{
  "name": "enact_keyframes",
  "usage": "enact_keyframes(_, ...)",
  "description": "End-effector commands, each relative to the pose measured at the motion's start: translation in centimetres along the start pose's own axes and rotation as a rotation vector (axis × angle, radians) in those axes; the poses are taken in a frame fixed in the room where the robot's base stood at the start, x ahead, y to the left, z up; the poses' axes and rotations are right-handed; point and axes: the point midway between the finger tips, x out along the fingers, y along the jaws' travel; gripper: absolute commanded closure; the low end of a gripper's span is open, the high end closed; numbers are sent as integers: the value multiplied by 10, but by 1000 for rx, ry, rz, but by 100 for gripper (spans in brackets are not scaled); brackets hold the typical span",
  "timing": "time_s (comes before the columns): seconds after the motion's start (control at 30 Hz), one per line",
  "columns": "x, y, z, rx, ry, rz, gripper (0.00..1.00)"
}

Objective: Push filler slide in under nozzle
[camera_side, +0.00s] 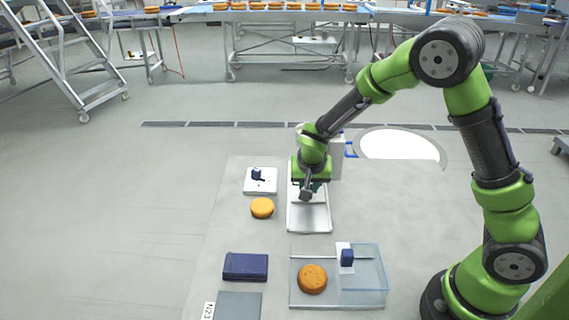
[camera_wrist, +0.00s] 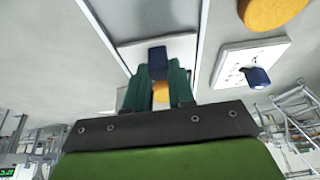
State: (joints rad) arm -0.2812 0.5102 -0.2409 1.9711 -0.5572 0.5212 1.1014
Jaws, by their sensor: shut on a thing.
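The filler's pale tray-like bed (camera_side: 308,222) lies on the floor mat, with its rear part hidden behind my gripper (camera_side: 306,192). In the wrist view, my gripper (camera_wrist: 163,88) is shut on a dark blue block (camera_wrist: 158,58) standing on a white plate (camera_wrist: 183,44), which looks like the slide, between the bed's rails. A white housing (camera_side: 336,160) stands behind my arm. I cannot make out the nozzle.
Left of the bed are a white plate with a blue knob (camera_side: 261,182) and an orange round (camera_side: 262,208). In front are a clear tray (camera_side: 368,298) with a round (camera_side: 312,279), a dark blue box (camera_side: 246,266) and a grey pad (camera_side: 238,306).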

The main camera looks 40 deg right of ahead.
Motion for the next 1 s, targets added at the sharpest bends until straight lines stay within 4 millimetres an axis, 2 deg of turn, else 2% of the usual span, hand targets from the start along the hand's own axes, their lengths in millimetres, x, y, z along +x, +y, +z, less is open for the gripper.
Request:
enact_keyframes(0.23,0,0,-1,0,0,0,100)
enact_keyframes(0.5,14,0,-33,1,1,0,100)
enact_keyframes(0.8,15,0,-37,-1,6,-3,100)
enact_keyframes(0.83,15,0,-38,-1,6,-3,73)
enact_keyframes(0.97,14,0,-37,-1,5,-2,53)
enact_keyframes(1.0,14,0,-36,-1,4,-2,51)
